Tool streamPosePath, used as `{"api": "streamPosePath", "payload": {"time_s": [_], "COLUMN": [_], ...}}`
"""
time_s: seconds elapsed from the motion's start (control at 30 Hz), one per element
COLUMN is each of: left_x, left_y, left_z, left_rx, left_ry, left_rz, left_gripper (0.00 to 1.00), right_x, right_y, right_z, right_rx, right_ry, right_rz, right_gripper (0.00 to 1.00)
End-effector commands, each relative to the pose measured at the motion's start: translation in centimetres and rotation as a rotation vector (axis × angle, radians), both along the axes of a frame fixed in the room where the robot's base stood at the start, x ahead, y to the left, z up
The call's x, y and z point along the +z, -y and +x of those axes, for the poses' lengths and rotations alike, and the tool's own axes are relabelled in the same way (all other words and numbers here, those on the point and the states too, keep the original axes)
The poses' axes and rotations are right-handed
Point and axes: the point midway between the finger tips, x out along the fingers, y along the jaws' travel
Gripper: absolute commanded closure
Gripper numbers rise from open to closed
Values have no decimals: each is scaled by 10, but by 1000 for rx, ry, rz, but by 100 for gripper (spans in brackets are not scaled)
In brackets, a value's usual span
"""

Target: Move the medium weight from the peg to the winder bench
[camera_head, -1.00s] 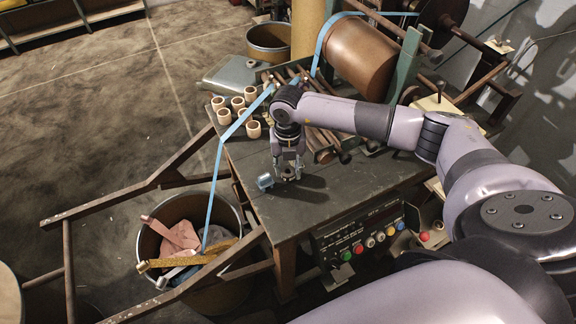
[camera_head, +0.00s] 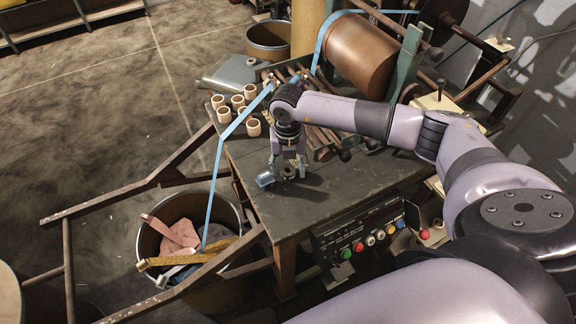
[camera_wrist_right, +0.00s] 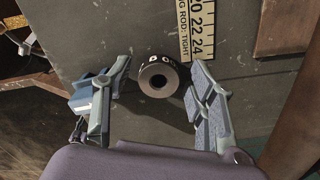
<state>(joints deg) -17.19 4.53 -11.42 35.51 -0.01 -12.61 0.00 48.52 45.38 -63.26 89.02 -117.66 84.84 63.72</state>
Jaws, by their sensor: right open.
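The fingers are spread, with a gap on each side of the weight. In the head view the right gripper (camera_head: 285,174) points down at the front left part of the bench (camera_head: 345,190), and the weight (camera_head: 288,172) shows only partly between the fingers. My left gripper is not in view.
Several pale cups (camera_head: 253,127) stand at the bench's left edge. A blue tape (camera_head: 211,195) runs down into a bin (camera_head: 231,212) of scraps. A control box (camera_head: 361,240) is at the front. A yellow ruler plate (camera_wrist_right: 198,28) lies on the bench. Bare bench lies right of the gripper.

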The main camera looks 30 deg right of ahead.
Motion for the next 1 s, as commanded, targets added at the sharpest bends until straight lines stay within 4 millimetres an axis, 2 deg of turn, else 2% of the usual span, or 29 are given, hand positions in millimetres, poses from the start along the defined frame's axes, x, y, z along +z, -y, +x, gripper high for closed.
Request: {"api": "streamPosePath", "payload": {"time_s": [0.03,0.17,0.4,0.6,0.8,1.0], "left_x": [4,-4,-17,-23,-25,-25], "left_y": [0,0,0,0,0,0], "left_z": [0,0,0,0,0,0], "left_rx": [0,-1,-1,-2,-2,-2], "left_ry": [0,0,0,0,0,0], "left_rz": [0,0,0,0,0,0], "left_gripper": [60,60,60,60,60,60], "right_x": [5,18,71,106,121,123], "right_y": [0,0,0,0,0,0], "right_z": [0,1,2,1,1,0], "right_rx": [0,1,1,0,0,0], "right_ry": [1,4,6,4,2,0], "right_rz": [0,0,1,-1,-1,0], "right_gripper": [48,48,48,48,48,48]}}
